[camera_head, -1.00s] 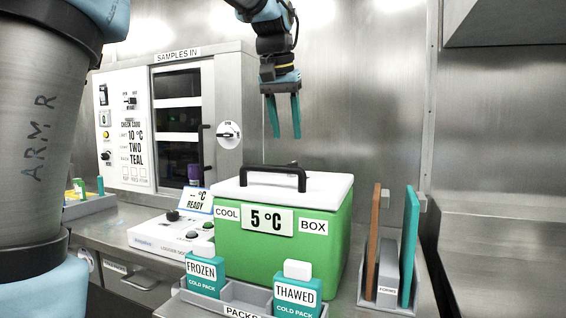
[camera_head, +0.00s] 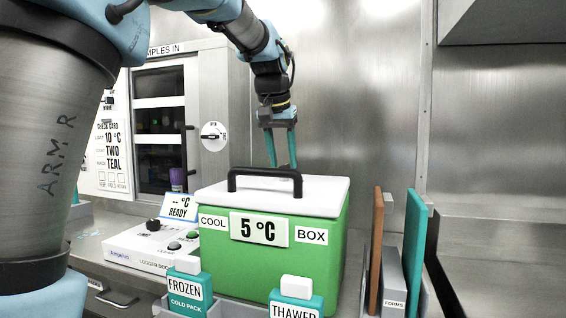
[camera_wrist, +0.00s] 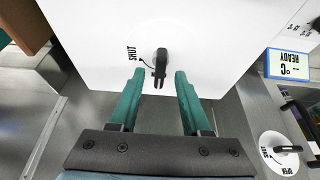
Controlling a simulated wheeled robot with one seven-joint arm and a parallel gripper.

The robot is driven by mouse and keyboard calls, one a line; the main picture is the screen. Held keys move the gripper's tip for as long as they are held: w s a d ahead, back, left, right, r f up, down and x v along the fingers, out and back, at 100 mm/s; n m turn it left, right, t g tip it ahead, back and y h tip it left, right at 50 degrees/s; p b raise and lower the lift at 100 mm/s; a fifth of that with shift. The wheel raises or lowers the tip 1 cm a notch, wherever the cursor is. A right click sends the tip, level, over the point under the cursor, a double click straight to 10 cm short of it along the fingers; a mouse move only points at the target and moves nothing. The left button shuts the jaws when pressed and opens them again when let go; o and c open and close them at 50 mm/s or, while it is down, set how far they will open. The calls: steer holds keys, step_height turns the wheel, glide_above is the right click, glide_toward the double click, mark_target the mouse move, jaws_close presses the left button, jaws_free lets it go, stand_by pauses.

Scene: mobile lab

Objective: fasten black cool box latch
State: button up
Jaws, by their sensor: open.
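The green cool box (camera_head: 215,262) stands on the counter with its white lid (camera_head: 325,190) down and a black arched handle (camera_head: 264,176) on top. The black latch (camera_wrist: 160,62) shows in the wrist view on the white lid near its edge. Its narrow end points toward my gripper, and the word SHUT with a curved arrow lies to its left. My gripper (camera_wrist: 159,78) is open, its two teal fingers on either side of the latch's narrow end, with no clear contact. In the head view my gripper (camera_head: 281,163) points down behind the handle; the latch is hidden there.
Frozen (camera_head: 188,293) and thawed (camera_head: 296,298) cold packs stand in front of the box. A logger dock (camera_head: 135,252) is to its left, a forms rack (camera_head: 392,280) to its right. The samples cabinet (camera_head: 218,90) with a round dial (camera_head: 214,136) stands behind left.

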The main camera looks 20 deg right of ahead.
steer(key=shift+w+d+f, duration=0.15)
steer(key=shift+f, duration=0.35)
jaws_close()
stand_by(0.3)
